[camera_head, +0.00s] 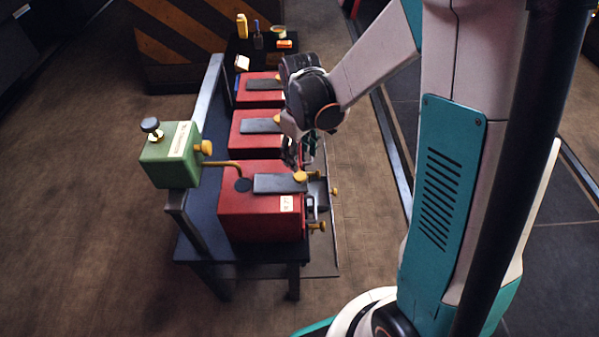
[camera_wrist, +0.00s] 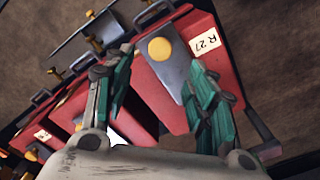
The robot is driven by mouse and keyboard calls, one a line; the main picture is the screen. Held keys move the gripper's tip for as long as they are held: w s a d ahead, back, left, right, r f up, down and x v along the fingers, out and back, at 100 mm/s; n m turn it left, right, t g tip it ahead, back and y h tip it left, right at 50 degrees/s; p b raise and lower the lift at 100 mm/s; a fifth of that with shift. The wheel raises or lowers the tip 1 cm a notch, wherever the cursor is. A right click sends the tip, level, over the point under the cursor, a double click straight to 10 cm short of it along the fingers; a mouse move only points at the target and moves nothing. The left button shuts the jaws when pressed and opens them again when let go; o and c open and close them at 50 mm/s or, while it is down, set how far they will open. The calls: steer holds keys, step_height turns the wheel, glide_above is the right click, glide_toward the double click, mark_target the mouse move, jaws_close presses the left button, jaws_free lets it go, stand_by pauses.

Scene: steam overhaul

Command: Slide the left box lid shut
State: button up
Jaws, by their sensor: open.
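Three red boxes stand in a row on a dark table, each with a flat grey lid and yellow knob; I cannot tell for certain which the task calls left. The nearest red box (camera_head: 262,217) has its grey lid (camera_head: 278,184) at the right, with a yellow knob (camera_head: 300,176) at the outer end. My gripper (camera_head: 303,158) is beside this knob, partly hidden by my wrist. In the wrist view my gripper (camera_wrist: 160,60) is open and empty. Its fingers point toward a knob (camera_wrist: 160,48) on a lid (camera_wrist: 180,83) of a red box labelled R 27; contact is unclear.
A green box (camera_head: 170,155) on a metal rail stands left; its yellow pipe (camera_head: 222,163) reaches a dark disc on the nearest box. The middle box (camera_head: 244,140) and far box (camera_head: 252,96) sit behind. Small bottles stand at the table's far end. Floor left is clear.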

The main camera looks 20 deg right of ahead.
mark_target(299, 175)
step_height(299, 175, down, 8)
steer(key=shift+f+b, duration=0.15)
steer(key=shift+b, duration=0.8)
jaws_close()
steer(key=shift+a, duration=0.1)
